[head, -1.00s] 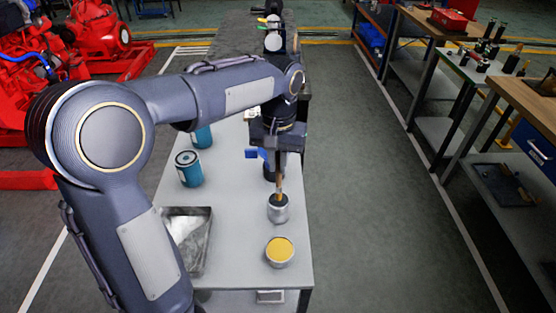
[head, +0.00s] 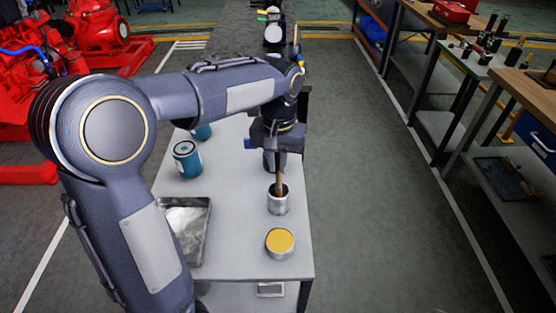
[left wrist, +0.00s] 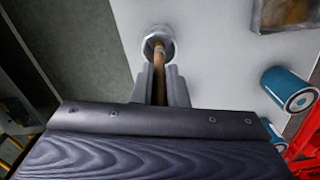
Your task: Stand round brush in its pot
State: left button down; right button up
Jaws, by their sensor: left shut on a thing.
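The round brush has a brown wooden handle (head: 280,180) that stands nearly upright, with its lower end inside the mouth of a grey metal pot (head: 278,205). My left gripper (head: 279,160) is above the pot and shut on the brush handle. In the left wrist view, the handle (left wrist: 159,80) lies between the two fingers of my left gripper (left wrist: 161,85) and runs into the round pot (left wrist: 157,38). The brush's lower end is hidden inside the pot, and I cannot tell whether it touches the bottom. My right gripper is not in view.
On the grey table (head: 240,262), an open tin with yellow contents (head: 280,242) stands in front of the pot. A metal tray (head: 187,228) and blue canisters (head: 187,160) are to the left. The floor right of the table is clear.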

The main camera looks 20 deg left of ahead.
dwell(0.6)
pick_arm(q)
jog(key=shift+f, duration=0.15)
jog(key=shift+f, duration=0.5)
dwell(0.5)
jog(key=c, duration=1.4)
grip_release()
jog(key=shift+o, duration=0.5)
